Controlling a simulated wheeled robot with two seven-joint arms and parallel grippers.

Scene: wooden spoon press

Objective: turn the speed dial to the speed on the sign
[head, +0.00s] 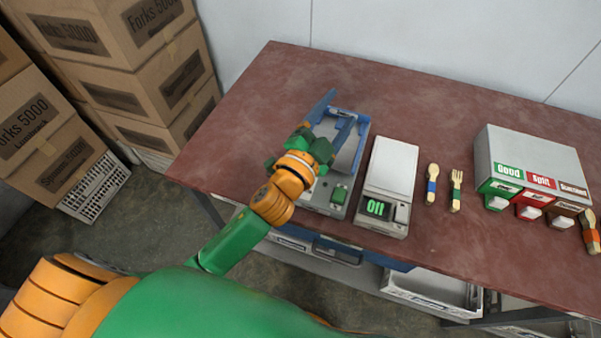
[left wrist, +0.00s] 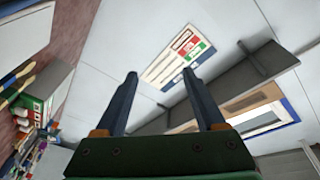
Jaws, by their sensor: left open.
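My left gripper (head: 342,106) is over the grey and blue press machine (head: 338,212) on the table, with its two fingers apart and nothing seen between them. In the left wrist view the open fingers (left wrist: 160,74) point towards a white panel. A small sign with coloured blocks (left wrist: 180,57) is on that panel; its text is too small to read. The machine has a green control (head: 339,194) on its front face. I cannot make out the speed dial; my gripper and wrist cover part of the machine. My right gripper is not in view.
A sorting box (head: 530,150) labelled Good and Split is further right. Cardboard boxes (head: 150,60) are stacked at left. The table's back is clear.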

